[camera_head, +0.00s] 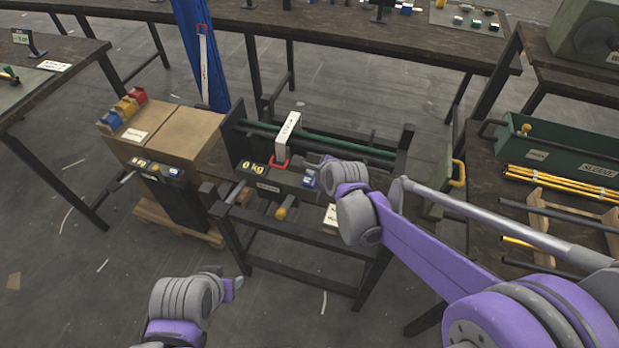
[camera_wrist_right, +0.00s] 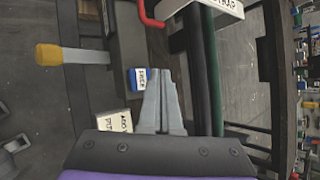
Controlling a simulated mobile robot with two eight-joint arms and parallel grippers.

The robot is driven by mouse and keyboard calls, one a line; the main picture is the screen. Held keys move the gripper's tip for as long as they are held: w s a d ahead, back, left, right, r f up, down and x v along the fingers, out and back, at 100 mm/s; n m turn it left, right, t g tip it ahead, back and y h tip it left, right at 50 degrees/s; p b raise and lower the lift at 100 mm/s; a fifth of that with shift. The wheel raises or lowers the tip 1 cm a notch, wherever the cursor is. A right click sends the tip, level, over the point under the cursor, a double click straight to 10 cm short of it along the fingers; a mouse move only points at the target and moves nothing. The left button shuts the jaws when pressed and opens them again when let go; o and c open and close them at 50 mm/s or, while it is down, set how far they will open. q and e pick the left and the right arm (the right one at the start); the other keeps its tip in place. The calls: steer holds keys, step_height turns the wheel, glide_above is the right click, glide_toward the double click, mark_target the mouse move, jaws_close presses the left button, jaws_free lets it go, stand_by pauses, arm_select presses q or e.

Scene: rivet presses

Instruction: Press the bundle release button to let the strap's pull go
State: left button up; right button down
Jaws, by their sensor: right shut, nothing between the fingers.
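The bundle stand (camera_head: 262,182) is in the middle of the head view, with a dark display reading 0 kg (camera_head: 252,168). A blue button with a small white label (camera_head: 309,182) sits on its front; it also shows in the right wrist view (camera_wrist_right: 137,80), its text hard to read. My right gripper (camera_head: 318,168) is over the stand, shut and empty. In the wrist view its fingertips (camera_wrist_right: 160,72) are just right of the button; contact cannot be told. The white strap piece (camera_head: 288,135) stands by a red handle (camera_head: 279,162). My left gripper (camera_head: 234,284) is low in front, its fingers unclear.
A yellow-tipped lever (camera_head: 281,213) sticks out of the stand's front. Left are a cardboard box (camera_head: 178,135) and colored bins (camera_head: 122,108). A green toolbox (camera_head: 550,150) and yellow rods (camera_head: 570,182) lie on the right bench.

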step_height(320, 180, up, 3)
steer(key=shift+r+p, duration=0.2)
steer(key=shift+p, duration=0.75)
steer(key=shift+f, duration=0.1)
steer(key=s+d+r+n+g+h+p, duration=0.1)
steer(key=s+d+n, duration=0.4)
steer(key=s+n, duration=0.2)
steer(key=s+d+r+n+g+h+p, duration=0.1)
steer(key=s+d+n, duration=0.5)
steer(key=s, duration=0.5)
steer(key=s+d+r+n+g+h+p, duration=0.1)
steer(key=s+d+n, duration=0.5)
steer(key=s+n, duration=0.3)
steer(key=shift+s+h, duration=0.4)
steer(key=shift+s, duration=0.2)
